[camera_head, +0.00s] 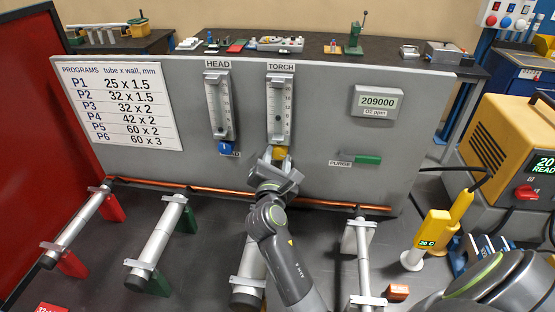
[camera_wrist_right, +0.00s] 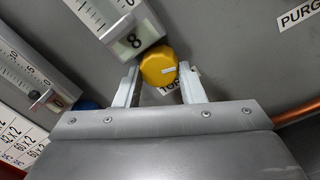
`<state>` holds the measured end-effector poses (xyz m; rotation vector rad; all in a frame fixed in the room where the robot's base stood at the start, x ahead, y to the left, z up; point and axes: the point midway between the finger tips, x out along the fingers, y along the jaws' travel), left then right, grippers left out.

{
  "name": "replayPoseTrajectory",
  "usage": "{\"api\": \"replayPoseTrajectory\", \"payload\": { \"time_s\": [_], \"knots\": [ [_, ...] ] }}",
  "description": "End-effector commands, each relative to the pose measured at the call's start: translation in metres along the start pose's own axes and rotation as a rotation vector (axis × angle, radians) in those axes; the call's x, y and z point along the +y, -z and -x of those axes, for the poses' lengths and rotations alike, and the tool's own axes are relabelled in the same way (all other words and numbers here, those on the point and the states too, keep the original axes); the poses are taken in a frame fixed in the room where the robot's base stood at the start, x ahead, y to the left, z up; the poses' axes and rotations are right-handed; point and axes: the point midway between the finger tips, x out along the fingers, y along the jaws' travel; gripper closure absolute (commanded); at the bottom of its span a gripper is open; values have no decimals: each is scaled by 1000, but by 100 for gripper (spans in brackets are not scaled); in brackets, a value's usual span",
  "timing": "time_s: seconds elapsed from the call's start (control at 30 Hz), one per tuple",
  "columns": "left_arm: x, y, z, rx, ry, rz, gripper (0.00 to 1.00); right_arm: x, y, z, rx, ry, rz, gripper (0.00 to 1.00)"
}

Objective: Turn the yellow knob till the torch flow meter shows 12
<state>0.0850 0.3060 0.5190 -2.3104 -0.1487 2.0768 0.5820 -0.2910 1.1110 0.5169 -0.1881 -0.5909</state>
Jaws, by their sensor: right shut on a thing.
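The yellow knob (camera_head: 280,153) sits under the TORCH flow meter (camera_head: 279,108) on the grey panel. My right gripper (camera_head: 276,164) reaches up to it and is shut on it. My left gripper is not in view.
The HEAD flow meter (camera_head: 219,106) with a blue knob (camera_head: 225,147) is left of the torch meter. A green PURGE handle (camera_head: 368,160) is to the right. A copper tube (camera_head: 215,189) runs low along the panel.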

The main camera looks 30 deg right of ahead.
Motion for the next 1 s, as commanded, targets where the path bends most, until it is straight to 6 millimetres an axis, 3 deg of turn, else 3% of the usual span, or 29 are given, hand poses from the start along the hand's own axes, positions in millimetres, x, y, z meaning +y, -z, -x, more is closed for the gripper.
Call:
{"api": "replayPoseTrajectory", "payload": {
  "time_s": [0.43, 0.47, 0.6, 1.0],
  "knots": [
    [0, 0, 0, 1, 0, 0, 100, 0, 0, 0, 0, 0, -13, 87],
    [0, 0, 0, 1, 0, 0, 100, 0, 0, 0, 0, 0, -13, 63],
    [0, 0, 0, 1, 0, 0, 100, 0, 0, 0, 0, 0, -13, 45],
    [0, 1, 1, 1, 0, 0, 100, 0, -1, -1, 0, -1, -11, 42]
  ]
}}
